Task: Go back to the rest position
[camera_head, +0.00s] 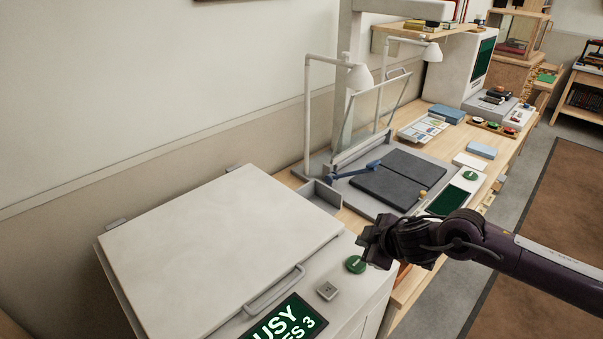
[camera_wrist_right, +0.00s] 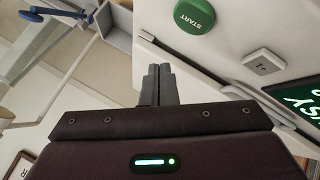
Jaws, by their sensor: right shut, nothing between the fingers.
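My right gripper (camera_head: 367,241) reaches in from the right in the head view, just beside the green round START button (camera_head: 356,264) on the front right of the white machine. In the right wrist view the right gripper's two fingers (camera_wrist_right: 158,72) are together with nothing between them. The START button also shows in the right wrist view (camera_wrist_right: 194,15), beyond the fingertips and apart from them in that picture. My left gripper is in neither view.
The white machine's large lid (camera_head: 215,245) is down, with a handle at its front. Its display (camera_head: 285,322) reads "BUSY". A small grey square button (camera_head: 327,290) sits nearby. Behind stand a book cradle (camera_head: 385,180) and lamps on the wooden desk. Open floor (camera_head: 545,220) lies at right.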

